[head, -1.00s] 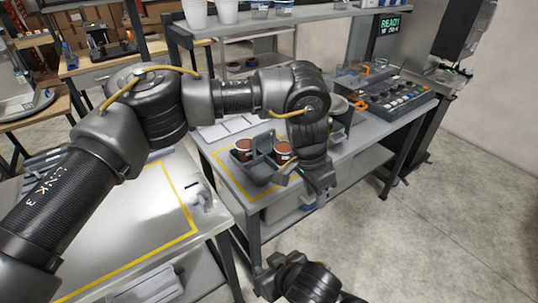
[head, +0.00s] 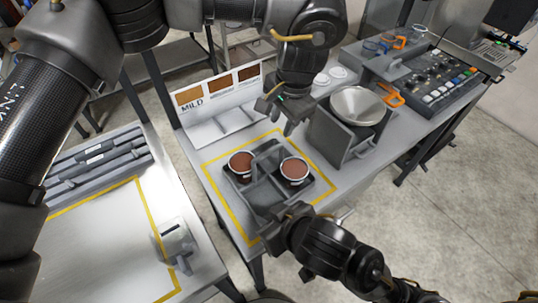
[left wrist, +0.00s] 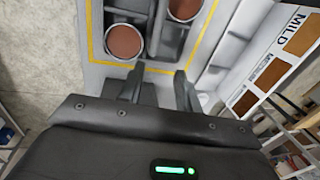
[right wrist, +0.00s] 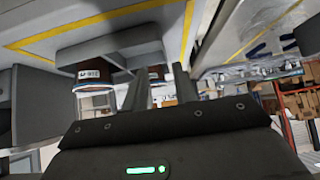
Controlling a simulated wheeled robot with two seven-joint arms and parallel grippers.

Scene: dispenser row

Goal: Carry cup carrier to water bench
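The dark grey cup carrier (head: 265,196) stands on the bench inside a yellow outline, with an upright central handle (head: 267,155). The carrier (left wrist: 168,42) and cups also show in the left wrist view. My left gripper (head: 281,118) is open and empty, above the bench behind the carrier. My right gripper (head: 284,222) is close to the carrier's front edge; contact cannot be told. In the right wrist view its fingers (right wrist: 157,88) are apart with nothing between them.
A grey holder with a metal bowl (head: 358,105) stands right of the carrier. A sample board marked MILD (head: 220,100) stands behind. A control panel (head: 440,85) is farther right. A second bench with a yellow outline (head: 95,245) is at left, across a gap.

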